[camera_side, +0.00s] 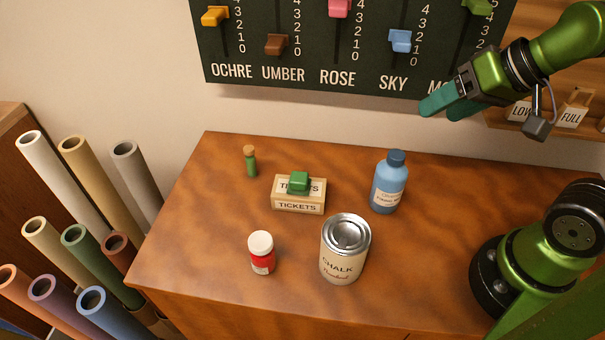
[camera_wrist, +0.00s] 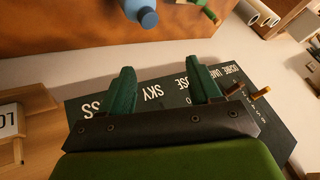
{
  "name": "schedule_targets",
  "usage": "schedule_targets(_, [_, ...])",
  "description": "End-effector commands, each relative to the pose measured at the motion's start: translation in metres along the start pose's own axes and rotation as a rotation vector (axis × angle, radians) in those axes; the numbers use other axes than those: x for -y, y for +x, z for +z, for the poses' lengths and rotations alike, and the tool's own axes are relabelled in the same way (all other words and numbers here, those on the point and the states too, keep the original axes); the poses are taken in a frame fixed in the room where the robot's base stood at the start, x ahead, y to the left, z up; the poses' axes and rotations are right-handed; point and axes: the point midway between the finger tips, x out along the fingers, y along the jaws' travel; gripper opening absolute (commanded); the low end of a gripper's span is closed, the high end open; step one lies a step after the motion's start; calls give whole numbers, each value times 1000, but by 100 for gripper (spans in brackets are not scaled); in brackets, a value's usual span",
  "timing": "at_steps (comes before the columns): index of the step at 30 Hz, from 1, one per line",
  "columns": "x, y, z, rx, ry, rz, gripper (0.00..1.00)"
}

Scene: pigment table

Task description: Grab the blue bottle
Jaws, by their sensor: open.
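The blue bottle (camera_side: 388,184) stands upright on the wooden table, with a dark blue cap and a pale label. In the wrist view its capped end (camera_wrist: 146,18) shows at the top edge, partly cut off. My gripper (camera_side: 438,108) is raised above and to the right of the bottle in the side view, in front of the board's lower right. In the wrist view my gripper (camera_wrist: 162,78) has its two green fingers spread apart with nothing between them. It is apart from the bottle.
On the table (camera_side: 215,230) stand a chalk tin (camera_side: 344,262), a red jar with a white lid (camera_side: 262,254), a ticket box (camera_side: 298,205) with a green block, and a green vial (camera_side: 250,162). The slider board (camera_side: 300,85) hangs behind. Rolled tubes (camera_side: 75,245) stand left.

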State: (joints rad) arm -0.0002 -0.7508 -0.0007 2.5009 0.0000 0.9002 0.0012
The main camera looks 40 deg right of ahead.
Motion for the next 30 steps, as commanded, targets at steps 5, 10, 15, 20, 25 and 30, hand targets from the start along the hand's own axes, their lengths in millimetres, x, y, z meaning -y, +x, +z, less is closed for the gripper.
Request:
schedule_targets(5, [0, 0, 0, 0, -1, 0, 63])
schedule_targets(10, [0, 0, 0, 0, -2, 0, 63])
schedule_targets(15, [0, 0, 0, 0, -2, 0, 81])
schedule_targets(20, [0, 0, 0, 0, -2, 0, 96])
schedule_targets(25, [0, 0, 0, 0, -2, 0, 96])
schedule_targets(30, [5, 12, -1, 54, -20, 13, 96])
